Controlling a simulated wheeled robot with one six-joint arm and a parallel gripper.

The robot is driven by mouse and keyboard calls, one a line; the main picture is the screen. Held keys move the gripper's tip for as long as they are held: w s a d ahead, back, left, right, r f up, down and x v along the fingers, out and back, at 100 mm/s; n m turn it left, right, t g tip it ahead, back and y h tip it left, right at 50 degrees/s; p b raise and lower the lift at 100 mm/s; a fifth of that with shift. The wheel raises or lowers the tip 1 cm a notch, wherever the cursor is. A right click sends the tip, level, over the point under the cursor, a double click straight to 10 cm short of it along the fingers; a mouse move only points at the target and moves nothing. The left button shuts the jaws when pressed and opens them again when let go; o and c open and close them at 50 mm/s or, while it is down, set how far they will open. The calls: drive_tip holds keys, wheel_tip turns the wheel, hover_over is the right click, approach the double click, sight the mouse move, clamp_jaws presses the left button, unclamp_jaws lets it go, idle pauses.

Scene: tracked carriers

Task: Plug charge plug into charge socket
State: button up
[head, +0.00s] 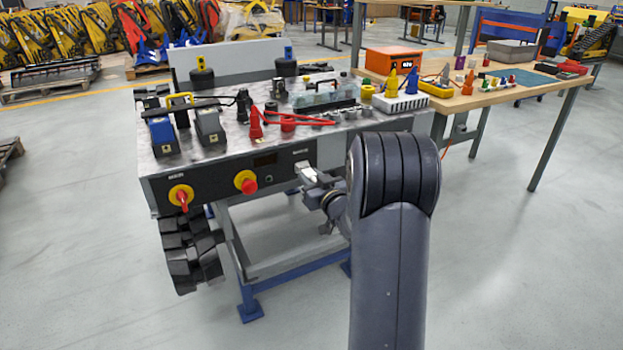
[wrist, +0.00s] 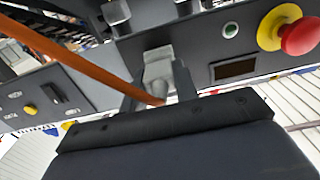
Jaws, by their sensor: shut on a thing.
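The charge plug (wrist: 158,66) is a light grey block between the two fingers of my gripper (wrist: 157,82) in the wrist view. My gripper is shut on it, and an orange cable (wrist: 80,58) runs from its back up to the left. In the head view, my gripper (head: 312,180) is at the dark front panel of the carrier console (head: 222,182), with the pale plug (head: 304,168) at its tip, right at the panel. The charge socket is hidden behind the plug. I cannot tell whether the plug touches the socket or sits in it.
A red emergency button (head: 247,182) and a red-yellow rotary switch (head: 181,196) are on the panel to the left. Levers and a red cable (head: 300,121) crowd the console top. A wooden workbench (head: 470,100) stands right. The floor in front is clear.

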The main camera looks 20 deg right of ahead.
drive_tip(key=shift+w, duration=0.3)
drive_tip(key=o, duration=1.1)
drive_tip(key=shift+c, duration=0.2)
drive_tip(key=shift+s, duration=0.1)
drive_tip(key=s+p, duration=0.1)
drive_tip(key=s, duration=0.9)
drive_tip(key=shift+s+d+p, duration=0.2)
drive_tip(key=shift+s+p, duration=0.1)
drive_tip(key=shift+s, duration=0.05)
drive_tip(key=shift+w, duration=0.1)
drive_tip(key=w+b, duration=0.1)
drive_tip(key=w, duration=0.9)
drive_tip(key=shift+w+a+b, duration=0.2)
drive_tip(key=shift+w+b, duration=0.15)
drive_tip(key=shift+s, duration=0.3)
